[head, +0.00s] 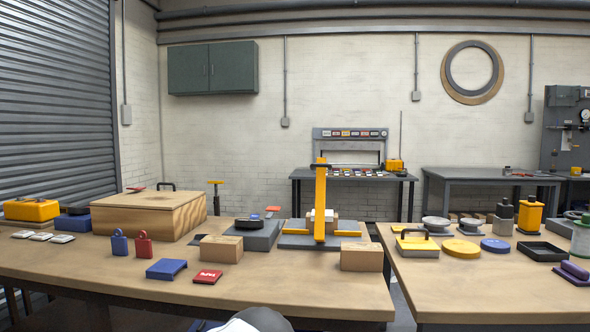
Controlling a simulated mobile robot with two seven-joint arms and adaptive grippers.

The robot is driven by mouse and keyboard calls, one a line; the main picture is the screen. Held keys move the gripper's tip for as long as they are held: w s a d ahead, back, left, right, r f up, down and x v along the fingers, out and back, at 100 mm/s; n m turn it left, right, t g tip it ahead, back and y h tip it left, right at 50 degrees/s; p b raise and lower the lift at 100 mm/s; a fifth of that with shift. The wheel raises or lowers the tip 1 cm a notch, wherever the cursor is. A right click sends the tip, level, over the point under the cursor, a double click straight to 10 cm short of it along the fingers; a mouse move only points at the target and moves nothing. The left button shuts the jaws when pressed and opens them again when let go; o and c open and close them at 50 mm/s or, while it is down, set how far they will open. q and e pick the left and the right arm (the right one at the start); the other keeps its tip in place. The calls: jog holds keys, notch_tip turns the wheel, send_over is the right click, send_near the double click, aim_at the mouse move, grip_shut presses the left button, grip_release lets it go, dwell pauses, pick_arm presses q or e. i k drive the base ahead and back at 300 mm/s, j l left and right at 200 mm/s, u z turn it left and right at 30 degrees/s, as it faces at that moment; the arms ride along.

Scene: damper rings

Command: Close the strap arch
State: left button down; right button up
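The yellow frame (320,200), which looks like the strap arch, stands upright on a dark grey base plate (295,241) near the right end of the left table. It has a tall post with a dark piece near its top and yellow bars low on both sides. A small whitish block (331,216) sits behind the post, partly hidden by it. I cannot tell from here whether the arch is open or closed. Neither of my grippers shows in the head view.
Two cardboard-coloured boxes (361,257) (221,248) flank the frame's front. A grey block (253,236) and a large wooden box (149,214) stand left. The front right tabletop is clear.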

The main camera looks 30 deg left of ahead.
aim_at(321, 165)
jog(key=j+u, duration=0.1)
jog(key=j, duration=0.4)
jog(key=i+j, duration=0.1)
jog(key=j, duration=0.4)
jog(key=i+j+u, duration=0.15)
jog(key=j, duration=0.35)
jog(key=k, duration=0.05)
